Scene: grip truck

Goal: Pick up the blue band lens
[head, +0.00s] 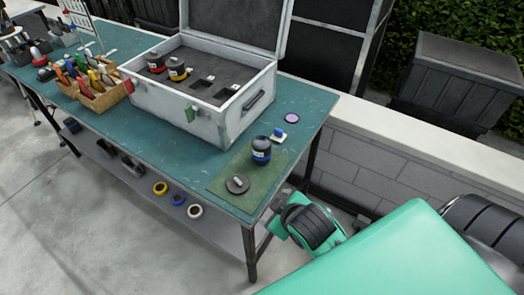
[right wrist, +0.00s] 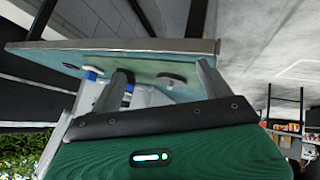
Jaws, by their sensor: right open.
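The blue band lens (head: 261,150) stands upright on a green mat (head: 222,183) near the front right corner of the workbench in the head view. It is dark with a blue band. My right gripper (right wrist: 163,70) is open, with its two grey fingers apart in the right wrist view and no object clearly held between them. In the head view my right arm comes in from the lower right, and its green and black end is beside the bench's right edge, below and right of the lens. I cannot clearly make out the lens in the right wrist view. My left gripper is not in view.
A dark round cap (head: 237,184) lies on the mat. A small blue and white item (head: 278,136) and a purple disc (head: 292,118) are behind the lens. An open case (head: 225,122) holds red and yellow band lenses. A low wall (head: 400,150) runs behind the bench.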

